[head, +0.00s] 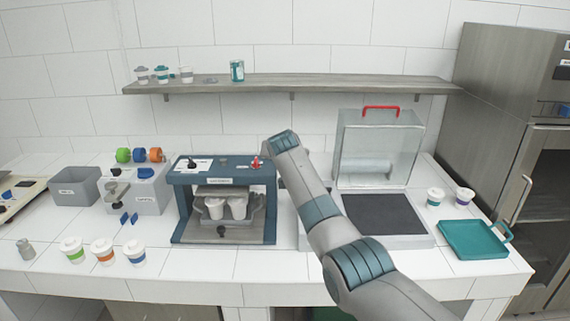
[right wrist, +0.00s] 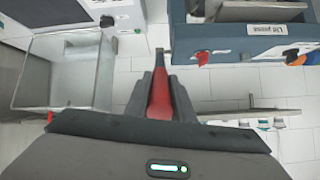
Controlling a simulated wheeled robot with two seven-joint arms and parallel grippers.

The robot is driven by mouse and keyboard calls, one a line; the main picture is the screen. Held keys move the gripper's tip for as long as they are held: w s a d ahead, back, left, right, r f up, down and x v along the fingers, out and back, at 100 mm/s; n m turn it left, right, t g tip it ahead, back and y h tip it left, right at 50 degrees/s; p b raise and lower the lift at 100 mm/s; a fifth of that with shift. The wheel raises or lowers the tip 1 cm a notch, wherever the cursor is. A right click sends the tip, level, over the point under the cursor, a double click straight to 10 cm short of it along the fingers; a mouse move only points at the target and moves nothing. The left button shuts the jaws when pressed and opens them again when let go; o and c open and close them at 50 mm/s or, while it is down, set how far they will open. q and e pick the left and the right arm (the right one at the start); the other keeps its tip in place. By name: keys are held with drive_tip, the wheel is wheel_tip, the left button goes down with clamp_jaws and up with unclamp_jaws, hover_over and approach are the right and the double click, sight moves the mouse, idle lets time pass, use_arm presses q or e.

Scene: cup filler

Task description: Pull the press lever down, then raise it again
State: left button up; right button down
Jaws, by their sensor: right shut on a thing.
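The blue press (head: 224,180), labelled as a lid press, stands on the counter left of centre in the head view, with white cups (head: 237,207) in its bay. Its side also shows at the upper right of the right wrist view (right wrist: 230,31). My right gripper (right wrist: 160,80) is shut on the red grip of the press lever (right wrist: 160,100), beside the press. The lever's dark end points away from me between the fingers. In the head view my right arm hides the lever and the fingertips, so its height is unclear. My left gripper is out of view.
A clear-lidded box with a red handle (head: 381,111) stands right of the arm. A teal tray (head: 475,240) and two lidded cups are further right. Several cups (head: 103,251) and a grey bin (head: 75,188) are at left. A shelf (head: 300,84) runs above.

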drive_tip(key=shift+w+r, duration=0.1)
drive_tip(key=shift+r, duration=0.3)
drive_tip(key=c, duration=1.5)
unclamp_jaws()
drive_tip(key=shift+c, duration=0.2)
drive_tip(key=shift+w+f, duration=0.1)
drive_tip(key=shift+f, duration=0.1)
drive_tip(key=shift+s, duration=0.2)
drive_tip(key=shift+s+r+b, duration=0.35)
drive_tip(key=shift+s+b, duration=0.05)
drive_tip(key=shift+s, duration=0.15)
drive_tip(key=b+v, duration=0.5)
drive_tip(key=v, duration=1)
drive_tip(key=shift+s+r+b, duration=0.3)
drive_tip(key=shift+b, duration=0.1)
